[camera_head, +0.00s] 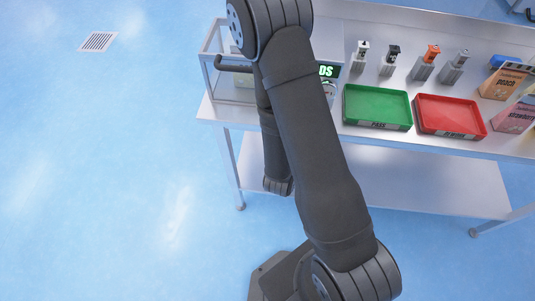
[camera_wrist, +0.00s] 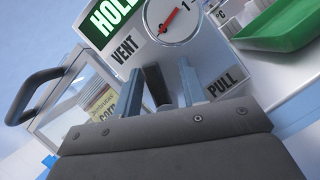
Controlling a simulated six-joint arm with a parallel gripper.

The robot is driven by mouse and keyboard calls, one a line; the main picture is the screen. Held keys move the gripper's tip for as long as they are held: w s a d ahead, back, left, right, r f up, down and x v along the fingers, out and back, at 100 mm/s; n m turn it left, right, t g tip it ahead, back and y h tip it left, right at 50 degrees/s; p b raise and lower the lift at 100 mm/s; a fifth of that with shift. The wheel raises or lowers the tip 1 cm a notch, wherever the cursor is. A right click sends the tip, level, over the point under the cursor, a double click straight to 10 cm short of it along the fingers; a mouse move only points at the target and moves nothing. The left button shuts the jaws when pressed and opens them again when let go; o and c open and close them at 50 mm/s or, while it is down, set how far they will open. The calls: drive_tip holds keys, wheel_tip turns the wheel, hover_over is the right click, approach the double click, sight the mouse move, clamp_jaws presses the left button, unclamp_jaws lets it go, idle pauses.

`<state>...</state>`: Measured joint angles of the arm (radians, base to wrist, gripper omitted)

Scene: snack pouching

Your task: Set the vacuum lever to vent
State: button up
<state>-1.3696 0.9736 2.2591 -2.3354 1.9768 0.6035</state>
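The vacuum panel (camera_wrist: 206,52) faces me in the wrist view. It has a VENT label (camera_wrist: 125,48) on the left and a PULL label (camera_wrist: 222,84) on the right. A round gauge (camera_wrist: 172,18) with a red needle sits above, and a green display (camera_wrist: 110,18) reads HOLD, cut by the frame edge. My gripper (camera_wrist: 171,72) is in front of the panel between the two labels. Its two fingers are apart, with panel showing between them. In the head view my arm hides the gripper.
A clear chamber with a dark handle (camera_wrist: 28,98) stands left of the panel, with a labelled pouch behind its wall. On the steel table are a green tray (camera_head: 377,87), a red tray (camera_head: 450,98), several small fixtures behind them, and pouches at the right.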

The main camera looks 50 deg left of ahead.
drive_tip(key=m+h, duration=0.1)
drive_tip(key=m, duration=0.1)
drive_tip(key=m+h, duration=0.1)
drive_tip(key=m, duration=0.1)
drive_tip(key=f+m+h, duration=0.1)
drive_tip(key=m, duration=0.1)
drive_tip(key=shift+w+d+m, duration=0.3)
drive_tip(key=shift+w+d, duration=0.05)
drive_tip(key=shift+w, duration=0.05)
drive_tip(key=m+h, duration=0.1)
drive_tip(key=m, duration=0.1)
drive_tip(key=f+m+h, duration=0.1)
drive_tip(key=m, duration=0.2)
drive_tip(key=shift+w+d+g, duration=0.2)
drive_tip(key=shift+g, duration=0.2)
drive_tip(key=v, duration=1.7)
drive_tip(key=s+d+r+n+g, duration=0.1)
drive_tip(key=s+r+n, duration=0.2)
drive_tip(key=n, duration=0.4)
drive_tip(key=s+d+r+n+g+h, duration=0.1)
drive_tip(key=s+d+r+n+g, duration=0.1)
drive_tip(key=s+n, duration=0.3)
drive_tip(key=shift+s+d+r+n, duration=0.35)
drive_tip(key=shift+n, duration=1.45)
drive_tip(key=shift+c, duration=0.2)
